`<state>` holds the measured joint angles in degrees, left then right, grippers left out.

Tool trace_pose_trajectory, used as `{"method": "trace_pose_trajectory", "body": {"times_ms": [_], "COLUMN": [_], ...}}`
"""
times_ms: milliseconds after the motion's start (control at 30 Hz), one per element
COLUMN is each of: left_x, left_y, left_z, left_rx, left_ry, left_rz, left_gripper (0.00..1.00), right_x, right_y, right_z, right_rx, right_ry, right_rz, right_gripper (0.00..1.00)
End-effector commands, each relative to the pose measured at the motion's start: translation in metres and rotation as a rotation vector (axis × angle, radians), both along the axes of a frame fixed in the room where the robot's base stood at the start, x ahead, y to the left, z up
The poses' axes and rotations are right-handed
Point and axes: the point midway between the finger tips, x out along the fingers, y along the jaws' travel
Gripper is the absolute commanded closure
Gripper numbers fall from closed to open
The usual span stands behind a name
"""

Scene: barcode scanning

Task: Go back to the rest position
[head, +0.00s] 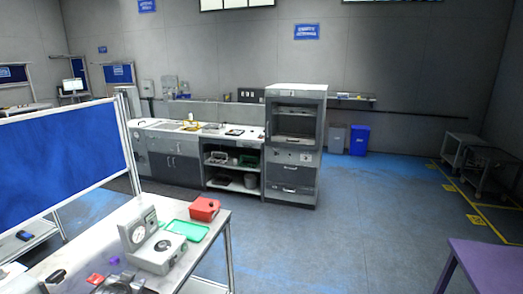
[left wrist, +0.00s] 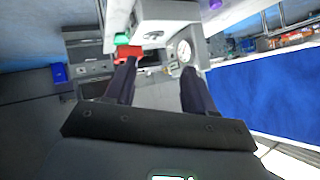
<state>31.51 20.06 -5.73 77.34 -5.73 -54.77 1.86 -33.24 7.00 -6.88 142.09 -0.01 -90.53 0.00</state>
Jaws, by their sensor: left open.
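My left gripper (head: 118,285) shows only as a dark shape at the bottom edge of the head view, over the near workbench. In the left wrist view its two dark fingers (left wrist: 160,68) stand well apart with nothing held between them. A grey device with a round dial (head: 140,231) stands on the workbench; its dial (left wrist: 183,50) shows beyond the fingers in the wrist view. A red box (head: 204,209) and a green tray (head: 187,231) lie behind it, and the red box (left wrist: 129,52) also shows near the left finger. My right gripper is not in view.
The white workbench (head: 215,228) carries small red and purple items at its near left. A blue partition (head: 60,160) stands at the left. A purple table (head: 485,265) is at the lower right. The floor (head: 340,240) between is clear. Cabinets line the back.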

Motion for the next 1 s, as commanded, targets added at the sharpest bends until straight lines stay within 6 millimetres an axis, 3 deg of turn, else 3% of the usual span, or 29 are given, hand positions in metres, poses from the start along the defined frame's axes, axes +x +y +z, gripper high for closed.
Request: {"method": "trace_pose_trajectory", "body": {"times_ms": [200, 433, 767, 867, 1000], "left_x": [-0.05, -0.101, -0.179, -0.218, -0.287], "left_y": [0.023, 0.031, -0.046, -0.074, -0.116], "left_z": [-0.039, -0.06, -0.122, -0.138, -0.151], "left_rx": [-0.013, -0.04, -0.045, -0.063, -0.108], "left_ry": [0.314, 0.575, 0.588, 0.598, 0.61], "left_rz": [0.166, 0.29, 0.147, 0.098, 0.028], "left_gripper": [0.46, 0.46, 0.46, 0.46, 0.46], "right_x": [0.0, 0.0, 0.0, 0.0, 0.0], "right_y": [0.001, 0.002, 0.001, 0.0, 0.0], "right_z": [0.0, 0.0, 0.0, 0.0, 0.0], "right_rx": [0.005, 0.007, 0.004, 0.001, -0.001], "right_ry": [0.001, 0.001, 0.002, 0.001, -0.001], "right_rz": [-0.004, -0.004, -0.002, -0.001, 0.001], "right_gripper": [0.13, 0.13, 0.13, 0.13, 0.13]}}
